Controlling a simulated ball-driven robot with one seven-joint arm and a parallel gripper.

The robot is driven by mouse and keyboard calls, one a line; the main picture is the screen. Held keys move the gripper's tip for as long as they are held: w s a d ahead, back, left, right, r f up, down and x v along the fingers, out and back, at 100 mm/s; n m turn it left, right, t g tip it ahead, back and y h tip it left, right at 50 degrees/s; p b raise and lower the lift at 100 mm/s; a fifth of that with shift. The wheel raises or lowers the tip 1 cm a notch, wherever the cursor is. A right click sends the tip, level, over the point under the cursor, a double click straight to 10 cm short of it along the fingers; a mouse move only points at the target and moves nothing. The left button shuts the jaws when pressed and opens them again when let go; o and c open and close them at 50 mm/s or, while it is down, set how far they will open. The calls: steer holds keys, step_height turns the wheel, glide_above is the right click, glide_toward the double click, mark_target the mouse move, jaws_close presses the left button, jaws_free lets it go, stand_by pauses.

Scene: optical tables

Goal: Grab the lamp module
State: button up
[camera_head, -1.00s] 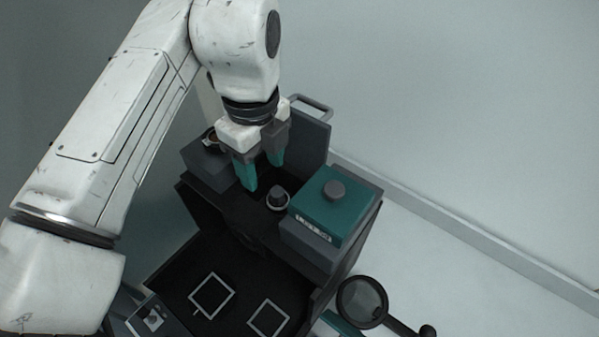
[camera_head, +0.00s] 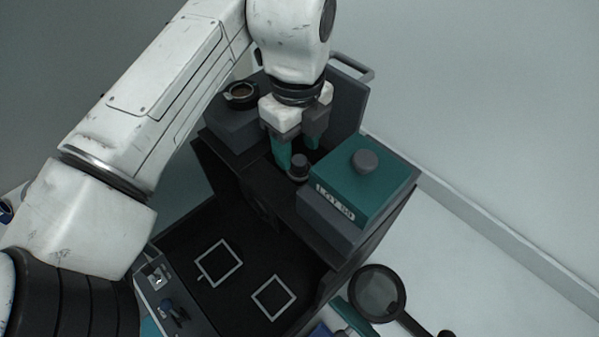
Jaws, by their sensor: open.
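The likely lamp module is a teal-topped box (camera_head: 362,190) with a grey round knob on its lid and a pale label on its front edge; the label is too small to read surely. It sits on the right of a dark stand. My gripper (camera_head: 297,148) is open, with teal fingers pointing down, to the left of this box and apart from it. A small dark knob with a pale ring (camera_head: 299,167) stands just in front of the fingers, between them and the box. I cannot tell whether the fingers touch anything.
A grey block with a round ringed opening (camera_head: 241,95) stands left of my gripper. An upright grey panel with a handle (camera_head: 352,73) rises behind. Below lies a black tray with two white square outlines (camera_head: 219,262). A magnifier (camera_head: 377,293) is at lower right.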

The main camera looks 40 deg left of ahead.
mark_target(300, 159)
steer(key=shift+d+f+b, duration=0.2)
steer(key=shift+f+b, duration=1.9)
steer(key=shift+f, duration=0.25)
steer(key=shift+c, duration=0.5)
steer(key=c, duration=0.7)
steer(key=shift+o, duration=0.2)
steer(key=shift+r, duration=0.15)
